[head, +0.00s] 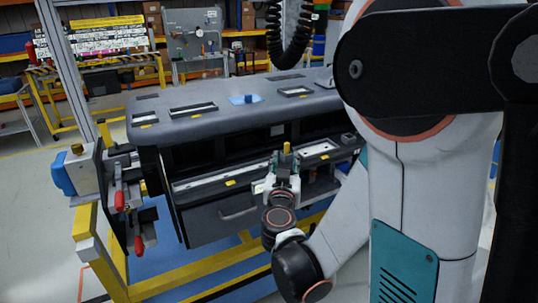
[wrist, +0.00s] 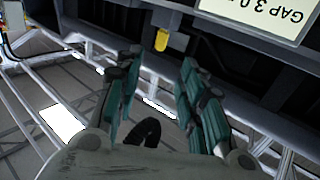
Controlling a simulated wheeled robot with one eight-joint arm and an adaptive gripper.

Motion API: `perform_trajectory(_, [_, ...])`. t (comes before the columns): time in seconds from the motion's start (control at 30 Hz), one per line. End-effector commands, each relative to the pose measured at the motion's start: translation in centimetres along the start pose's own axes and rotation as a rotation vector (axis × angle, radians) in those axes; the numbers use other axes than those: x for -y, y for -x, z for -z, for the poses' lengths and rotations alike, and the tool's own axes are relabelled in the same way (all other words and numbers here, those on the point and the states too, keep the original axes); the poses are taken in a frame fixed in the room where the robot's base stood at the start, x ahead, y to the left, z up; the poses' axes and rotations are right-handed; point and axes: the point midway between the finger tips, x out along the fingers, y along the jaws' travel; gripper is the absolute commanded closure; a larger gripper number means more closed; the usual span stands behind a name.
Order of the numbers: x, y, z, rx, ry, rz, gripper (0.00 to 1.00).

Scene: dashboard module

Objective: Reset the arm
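My gripper (head: 284,163) is in front of the dashboard module (head: 222,122), near its right-hand open bay in the head view. In the wrist view the two teal fingers of my gripper (wrist: 159,65) stand apart with nothing visible between the fingertips. A small yellow tab (wrist: 161,39) shows just beyond the fingertips, on the dark module. I cannot tell whether the fingers touch the module. My arm hides the module's right end in the head view.
A yellow frame (head: 180,284) supports the module. A fixture with red handles (head: 119,200) stands at its left end. A blue piece (head: 244,99) lies on top. A white label (wrist: 262,14) sits above right of my fingers. Open floor lies to the left.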

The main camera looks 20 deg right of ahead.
Motion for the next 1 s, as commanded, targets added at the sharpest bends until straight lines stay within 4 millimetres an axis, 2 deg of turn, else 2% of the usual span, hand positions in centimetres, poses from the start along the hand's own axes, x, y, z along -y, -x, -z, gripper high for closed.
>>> perform_trajectory(0.17, [0.1, 0.0, 0.1, -0.002, 0.000, 0.003, 0.64])
perform_trajectory(0.27, [0.7, 0.1, 1.0, -0.017, -0.004, 0.033, 0.64])
perform_trajectory(0.37, [2.6, 0.7, 3.1, -0.048, -0.011, 0.115, 0.64])
perform_trajectory(0.47, [5.3, 1.9, 5.6, -0.072, -0.016, 0.242, 0.64])
perform_trajectory(0.6, [9.1, 4.6, 7.8, -0.050, -0.010, 0.434, 0.64])
perform_trajectory(0.7, [11.2, 6.9, 8.3, 0.007, 0.007, 0.554, 0.64])
perform_trajectory(0.83, [12.7, 10.3, 7.5, 0.127, 0.040, 0.678, 0.64])
perform_trajectory(1.0, [12.4, 15.0, 5.0, 0.342, 0.100, 0.762, 0.64])
